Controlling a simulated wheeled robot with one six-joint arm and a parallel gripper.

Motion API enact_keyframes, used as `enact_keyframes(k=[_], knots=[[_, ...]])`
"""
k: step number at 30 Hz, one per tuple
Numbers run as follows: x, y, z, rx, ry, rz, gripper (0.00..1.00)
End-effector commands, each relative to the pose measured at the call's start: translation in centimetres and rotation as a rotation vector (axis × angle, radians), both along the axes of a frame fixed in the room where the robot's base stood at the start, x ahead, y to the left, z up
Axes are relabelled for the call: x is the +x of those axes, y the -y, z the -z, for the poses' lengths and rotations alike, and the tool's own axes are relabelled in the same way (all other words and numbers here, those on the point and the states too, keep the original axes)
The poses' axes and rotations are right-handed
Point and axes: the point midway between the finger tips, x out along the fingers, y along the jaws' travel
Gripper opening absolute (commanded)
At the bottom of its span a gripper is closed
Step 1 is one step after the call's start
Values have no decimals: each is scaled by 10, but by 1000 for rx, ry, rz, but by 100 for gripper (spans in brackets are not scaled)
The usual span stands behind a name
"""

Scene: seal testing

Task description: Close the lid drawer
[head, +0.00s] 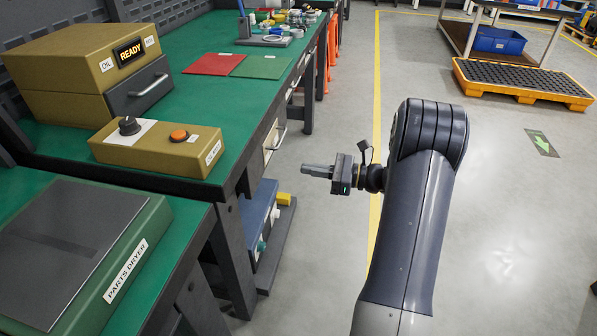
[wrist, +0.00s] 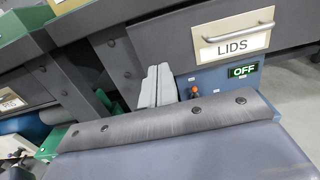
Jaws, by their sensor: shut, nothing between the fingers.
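The lid drawer (wrist: 200,49) has a beige front with a metal handle and a "LIDS" label, at the top right of the wrist view. In the head view its front (head: 268,151) shows at a steep angle under the green bench's edge. I cannot tell how far it stands out. My gripper (head: 304,169) is shut and empty, in the aisle to the right of the drawer, pointing left toward the bench. In the wrist view its two fingers (wrist: 157,72) lie together, left of the drawer front in the picture; no contact with the drawer is visible.
A blue unit with an "OFF" display (wrist: 243,71) sits below the drawer. The green bench (head: 225,90) carries a "READY" oil box (head: 60,85) and a control box (head: 165,158). A parts dryer (head: 125,262) stands at front left.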

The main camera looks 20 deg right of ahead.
Motion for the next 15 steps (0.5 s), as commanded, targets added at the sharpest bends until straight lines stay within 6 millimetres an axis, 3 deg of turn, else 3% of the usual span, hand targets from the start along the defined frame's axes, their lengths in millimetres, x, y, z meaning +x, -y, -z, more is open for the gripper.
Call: enact_keyframes(k=[9, 15], knots=[[35, -60, 3, -2, -1, -6, 0], [52, -89, 3, -2, -3, -5, 0]])
